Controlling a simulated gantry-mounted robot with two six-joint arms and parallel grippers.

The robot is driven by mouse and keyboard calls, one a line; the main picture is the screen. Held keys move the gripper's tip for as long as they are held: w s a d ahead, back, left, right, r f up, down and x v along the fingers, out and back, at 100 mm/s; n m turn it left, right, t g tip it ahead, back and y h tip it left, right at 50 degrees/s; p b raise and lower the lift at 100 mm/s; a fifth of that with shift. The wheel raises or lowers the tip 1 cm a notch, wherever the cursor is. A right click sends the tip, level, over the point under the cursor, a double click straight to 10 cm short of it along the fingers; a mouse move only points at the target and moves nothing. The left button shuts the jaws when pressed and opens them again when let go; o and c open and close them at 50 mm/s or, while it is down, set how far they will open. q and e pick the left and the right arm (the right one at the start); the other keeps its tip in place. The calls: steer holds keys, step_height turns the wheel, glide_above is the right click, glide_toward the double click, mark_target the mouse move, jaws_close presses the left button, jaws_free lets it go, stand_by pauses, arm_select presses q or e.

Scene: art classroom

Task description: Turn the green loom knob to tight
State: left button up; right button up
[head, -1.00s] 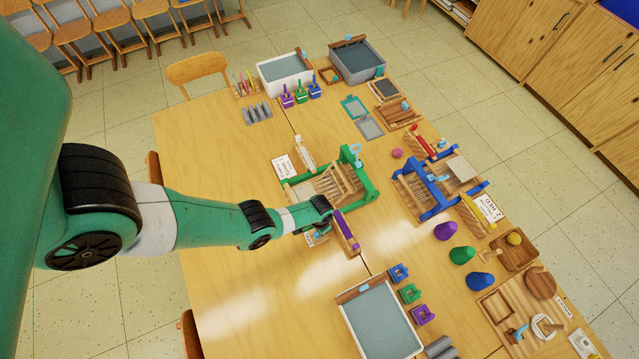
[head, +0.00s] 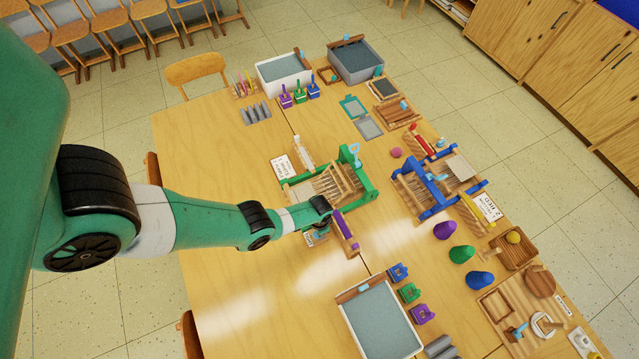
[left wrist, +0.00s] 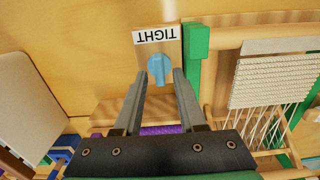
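The green loom (head: 362,188) stands mid-table in the head view, and part of its green frame (left wrist: 196,42) shows in the left wrist view. A light-blue knob (left wrist: 159,66) sits on a wooden piece beside a green post, just below a white TIGHT label (left wrist: 157,35) that reads upside down. My left gripper (left wrist: 159,82) is open, its two fingers on either side of the knob in this view. I cannot tell whether they touch it. In the head view the left gripper (head: 326,222) is at the loom's near corner, hiding part of it. My right gripper is not in view.
A purple bar (head: 345,228) lies close to the left gripper. A blue-grey tray (head: 377,322) stands at the near edge. The table's left side is clear.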

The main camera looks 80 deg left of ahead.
arm_select(q)
steer(key=shift+r, duration=0.15)
step_height(320, 180, up, 11)
steer(key=p, duration=1.1)
steer(key=shift+r+p, duration=0.15)
steer(key=shift+p, duration=0.15)
